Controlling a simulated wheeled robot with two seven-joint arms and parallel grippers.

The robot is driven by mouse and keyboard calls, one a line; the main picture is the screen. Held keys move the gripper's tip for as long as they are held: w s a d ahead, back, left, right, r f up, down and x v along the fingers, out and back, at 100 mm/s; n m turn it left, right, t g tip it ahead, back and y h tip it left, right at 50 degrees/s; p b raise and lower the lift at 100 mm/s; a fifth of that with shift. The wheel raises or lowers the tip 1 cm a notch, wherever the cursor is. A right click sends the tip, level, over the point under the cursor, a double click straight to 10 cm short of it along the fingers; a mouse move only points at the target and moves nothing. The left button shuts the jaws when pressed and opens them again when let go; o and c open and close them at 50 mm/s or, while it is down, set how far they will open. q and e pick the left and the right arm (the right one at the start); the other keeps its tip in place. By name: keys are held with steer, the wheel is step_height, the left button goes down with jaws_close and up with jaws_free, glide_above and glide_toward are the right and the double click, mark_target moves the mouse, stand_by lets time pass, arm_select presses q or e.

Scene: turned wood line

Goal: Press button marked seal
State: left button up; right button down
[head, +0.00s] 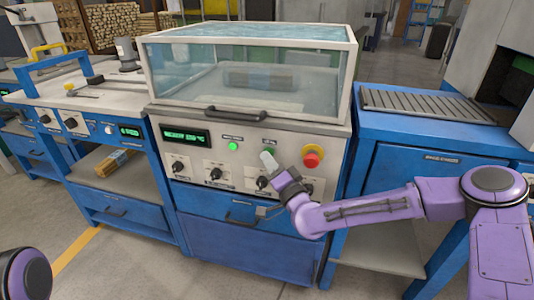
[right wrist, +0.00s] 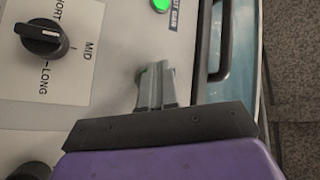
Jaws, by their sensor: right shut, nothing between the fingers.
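The machine's control panel (head: 215,135) carries a lit green button (head: 233,146) and a second, darker green button (head: 268,150) to its right. Labels above them are too small to read in the head view, so I cannot tell which is marked seal. My right gripper (head: 268,160) is shut and empty, its tips just in front of the second button and partly covering it. In the right wrist view the shut fingers (right wrist: 157,86) point at the panel, with a sliver of green (right wrist: 143,72) beside the tips. Contact cannot be told. My left gripper is out of view.
A red mushroom knob on a yellow base (head: 312,156) sits right of the fingers. Black rotary knobs (head: 216,173) line the panel below. A clear hood with a black handle (head: 237,114) stands above. A blue roller table (head: 430,104) is at the right.

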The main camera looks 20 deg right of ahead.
steer(key=shift+w+d, duration=0.1)
steer(key=shift+w, duration=0.05)
stand_by(0.3)
steer(key=shift+s+a, duration=0.4)
steer(key=shift+s, duration=0.3)
steer(key=s+a, duration=0.1)
steer(key=s, duration=0.1)
steer(key=s+a+b, duration=0.1)
steer(key=s+a, duration=0.1)
stand_by(0.8)
